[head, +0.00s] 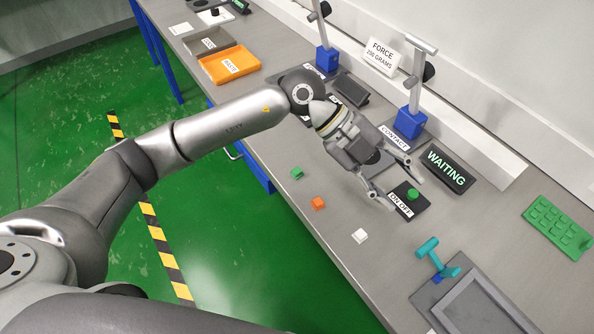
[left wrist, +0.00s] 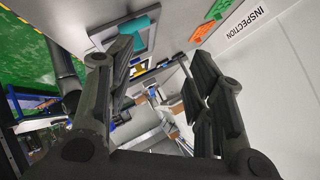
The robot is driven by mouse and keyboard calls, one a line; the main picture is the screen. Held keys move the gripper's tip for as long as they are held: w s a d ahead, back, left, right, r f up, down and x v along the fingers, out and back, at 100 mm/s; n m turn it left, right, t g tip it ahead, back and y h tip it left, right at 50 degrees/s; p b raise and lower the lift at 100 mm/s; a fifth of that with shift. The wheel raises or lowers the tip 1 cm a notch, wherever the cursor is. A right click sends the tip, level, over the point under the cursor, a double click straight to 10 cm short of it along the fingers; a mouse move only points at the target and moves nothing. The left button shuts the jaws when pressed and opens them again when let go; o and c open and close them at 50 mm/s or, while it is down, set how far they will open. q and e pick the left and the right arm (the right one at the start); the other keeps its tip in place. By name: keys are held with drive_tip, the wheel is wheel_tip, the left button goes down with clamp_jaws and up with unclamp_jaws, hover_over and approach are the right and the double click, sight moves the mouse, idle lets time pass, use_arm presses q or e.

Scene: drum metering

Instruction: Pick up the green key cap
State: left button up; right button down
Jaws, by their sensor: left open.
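The green key cap (head: 296,173) is a small green block on the grey bench, near its front edge in the head view. My left gripper (head: 405,193) is open, right of the cap and apart from it, beside the ON/OFF box. Its two fingers stand wide apart in the left wrist view (left wrist: 160,95), with nothing held between them. I cannot make out the green cap in the left wrist view. My right gripper is not in view.
An orange cap (head: 318,203) and a white cap (head: 360,236) lie near the green one. The ON/OFF box has a green button (head: 412,194). Behind stand a WAITING display (head: 446,168) and a post (head: 415,90).

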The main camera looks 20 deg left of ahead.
use_arm(q)
drive_tip(key=w+a+f+n+t+y, duration=0.1)
drive_tip(key=w+a+f+y, duration=0.15)
drive_tip(key=a, duration=0.25)
drive_tip(key=w+a+f+n+y, duration=0.1)
drive_tip(key=w+a+y, duration=0.1)
drive_tip(key=a+y, duration=0.15)
drive_tip(key=n+t+y+p, duration=0.1)
drive_tip(key=n+y, duration=0.2)
drive_tip(key=y, duration=0.2)
hover_over(295, 168)
drive_tip(key=f, duration=0.4)
drive_tip(key=shift+a+f, duration=0.2)
drive_tip(key=shift+f, duration=0.05)
drive_tip(key=shift+d+f+p, duration=0.1)
drive_tip(key=shift+f+p, duration=0.4)
drive_tip(key=shift+f, duration=0.1)
wheel_tip(295, 168, down, 4)
drive_tip(key=shift+d+r+p, duration=0.1)
drive_tip(key=shift+r+p, duration=0.1)
drive_tip(key=shift+p, duration=0.4)
drive_tip(key=shift+f, duration=0.4)
drive_tip(key=shift+c, duration=0.2)
drive_tip(key=c, duration=0.7)
